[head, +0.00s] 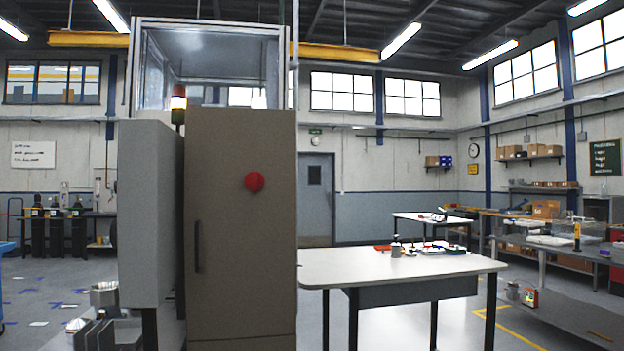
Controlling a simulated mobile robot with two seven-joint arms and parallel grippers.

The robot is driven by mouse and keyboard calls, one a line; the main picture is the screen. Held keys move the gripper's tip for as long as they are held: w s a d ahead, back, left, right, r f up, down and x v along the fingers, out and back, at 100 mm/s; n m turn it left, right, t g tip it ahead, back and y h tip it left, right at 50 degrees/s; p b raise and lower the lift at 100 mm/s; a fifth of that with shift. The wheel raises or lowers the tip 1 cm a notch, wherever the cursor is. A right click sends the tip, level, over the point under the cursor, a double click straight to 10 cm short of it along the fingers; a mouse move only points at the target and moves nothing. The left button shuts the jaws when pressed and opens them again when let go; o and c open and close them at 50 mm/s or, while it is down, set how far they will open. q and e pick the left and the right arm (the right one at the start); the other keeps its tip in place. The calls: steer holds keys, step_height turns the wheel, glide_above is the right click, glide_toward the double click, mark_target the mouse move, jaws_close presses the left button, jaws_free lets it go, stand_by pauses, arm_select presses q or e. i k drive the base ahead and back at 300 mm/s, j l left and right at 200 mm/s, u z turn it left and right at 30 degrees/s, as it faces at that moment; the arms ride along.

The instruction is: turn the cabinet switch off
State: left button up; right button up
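The cabinet (240,277) is a tall brown-grey box with a dark vertical handle (197,246) on the left side of its front. A round red switch (254,181) sits on the upper front of the cabinet door. I cannot tell the switch's setting from here. Neither of my grippers is in the head view.
A white-topped table (345,268) with small items stands right of the cabinet. A grey box-shaped panel (146,215) is at the cabinet's left, with metal parts (104,296) low beside it. A long workbench (560,243) runs along the right. Floor shows between table and workbench.

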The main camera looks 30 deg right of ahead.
mark_target(255, 181)
steer(key=i+z, duration=0.1)
steer(key=z, duration=0.3)
steer(key=i+j+z, duration=0.1)
steer(key=z, duration=0.25)
steer(key=j+z, duration=0.15)
steer(key=z, duration=0.25)
steer(key=i+j+z, duration=0.2)
steer(key=z, duration=0.25)
steer(key=i+j+z, duration=0.15)
steer(key=j+z, duration=0.25)
steer(key=i+j+z, duration=0.15)
steer(key=j+z, duration=0.15)
